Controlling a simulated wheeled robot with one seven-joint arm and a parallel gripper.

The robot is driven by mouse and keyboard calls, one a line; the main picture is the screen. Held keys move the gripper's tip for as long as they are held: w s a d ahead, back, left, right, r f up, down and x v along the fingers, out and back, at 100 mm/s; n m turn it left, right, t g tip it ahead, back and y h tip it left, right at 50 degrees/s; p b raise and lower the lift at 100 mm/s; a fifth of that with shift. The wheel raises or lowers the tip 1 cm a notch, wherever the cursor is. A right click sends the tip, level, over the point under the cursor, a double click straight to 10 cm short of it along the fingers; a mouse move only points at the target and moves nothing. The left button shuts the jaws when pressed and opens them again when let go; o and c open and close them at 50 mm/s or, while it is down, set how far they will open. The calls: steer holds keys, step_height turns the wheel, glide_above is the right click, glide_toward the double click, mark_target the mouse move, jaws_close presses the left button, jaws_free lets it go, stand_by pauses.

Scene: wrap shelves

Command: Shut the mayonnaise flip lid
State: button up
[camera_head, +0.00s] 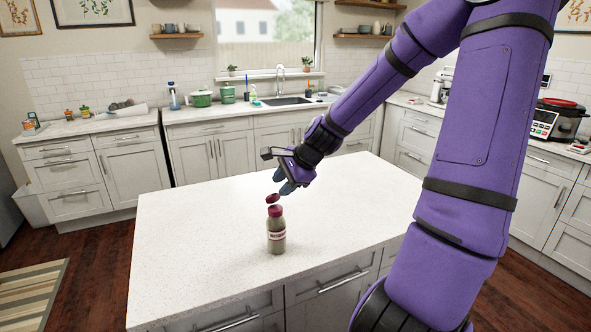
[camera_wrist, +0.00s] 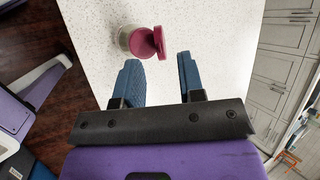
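The mayonnaise bottle (camera_head: 276,238) stands upright on the island counter, with a pale greenish body, a label and a dark red cap. Its flip lid (camera_head: 273,198) is raised open above the cap. In the wrist view the lid (camera_wrist: 160,42) stands up beside the cap (camera_wrist: 141,43), and the bottle's lower body is mostly hidden. My gripper (camera_head: 283,182) is just above and behind the bottle in the head view. In the wrist view its two blue fingers (camera_wrist: 160,72) are apart with nothing between them. The lid is just beyond the fingertips, with no clear contact.
The white speckled island counter (camera_head: 190,225) is otherwise clear around the bottle. Back counters hold green pots (camera_head: 202,98), a sink (camera_head: 287,101) and, at right, a cooker (camera_head: 555,120). My purple arm covers the right of the head view.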

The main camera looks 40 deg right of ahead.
steer(key=v, duration=0.6)
stand_by(0.3)
stand_by(0.5)
